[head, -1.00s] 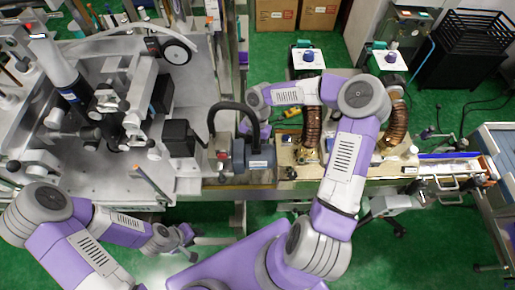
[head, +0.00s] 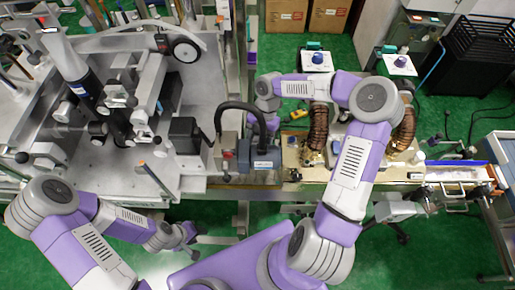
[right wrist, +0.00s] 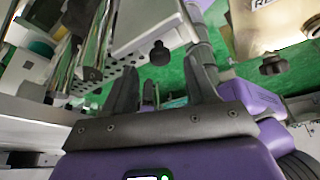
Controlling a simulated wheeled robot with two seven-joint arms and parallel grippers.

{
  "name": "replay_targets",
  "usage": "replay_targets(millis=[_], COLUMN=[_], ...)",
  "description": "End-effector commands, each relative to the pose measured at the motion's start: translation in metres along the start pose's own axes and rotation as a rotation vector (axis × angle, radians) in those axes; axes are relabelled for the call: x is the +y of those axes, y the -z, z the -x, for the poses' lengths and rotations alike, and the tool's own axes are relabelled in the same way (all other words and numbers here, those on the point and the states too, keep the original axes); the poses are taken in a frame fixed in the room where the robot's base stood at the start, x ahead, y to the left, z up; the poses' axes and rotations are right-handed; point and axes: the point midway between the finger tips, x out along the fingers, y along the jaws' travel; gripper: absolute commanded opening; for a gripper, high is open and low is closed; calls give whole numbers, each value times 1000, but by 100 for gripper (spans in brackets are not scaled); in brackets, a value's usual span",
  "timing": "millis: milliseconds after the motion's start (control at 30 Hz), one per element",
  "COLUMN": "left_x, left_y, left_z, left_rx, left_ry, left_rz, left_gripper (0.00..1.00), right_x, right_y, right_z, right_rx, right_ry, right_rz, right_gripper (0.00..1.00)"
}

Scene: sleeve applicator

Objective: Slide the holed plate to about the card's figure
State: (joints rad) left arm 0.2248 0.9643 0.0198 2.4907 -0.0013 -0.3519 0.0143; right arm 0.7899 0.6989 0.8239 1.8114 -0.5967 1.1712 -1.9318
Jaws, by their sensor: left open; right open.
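In the right wrist view, a grey metal plate with a row of small holes (right wrist: 131,61) runs above and beyond my right gripper (right wrist: 163,88). Two dark knobs show near it. That gripper's dark fingers are wide apart with nothing between them; I cannot tell whether they touch the plate. My left gripper (head: 190,236) is open and empty, low over the green floor, away from the machine. I cannot make out the card or its figure.
A grey motor (head: 258,155) with a black hose stands close to my right gripper. The large metal machine (head: 125,172) fills the left. A bench with brown ribbed hoses (head: 318,128) lies under my right arm.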

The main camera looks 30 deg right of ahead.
Motion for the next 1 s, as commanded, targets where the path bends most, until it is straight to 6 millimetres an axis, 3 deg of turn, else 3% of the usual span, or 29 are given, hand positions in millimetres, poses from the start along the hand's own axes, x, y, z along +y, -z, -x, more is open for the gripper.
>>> replay_targets(millis=[100,300,867,1000], left_x=[0,-1,-1,-1], left_y=[0,0,0,0], left_z=[-1,-2,-2,-4], left_rx=[0,0,0,0], left_ry=[0,0,0,0], left_rz=[0,0,0,0], left_gripper=[43,43,43,43], right_x=[0,0,0,-2], right_y=[0,0,0,1], right_z=[21,40,42,50], right_rx=[-3,-1,0,-35], right_ry=[-2,-1,0,6], right_rz=[0,1,0,-72], right_gripper=[57,57,57,57])
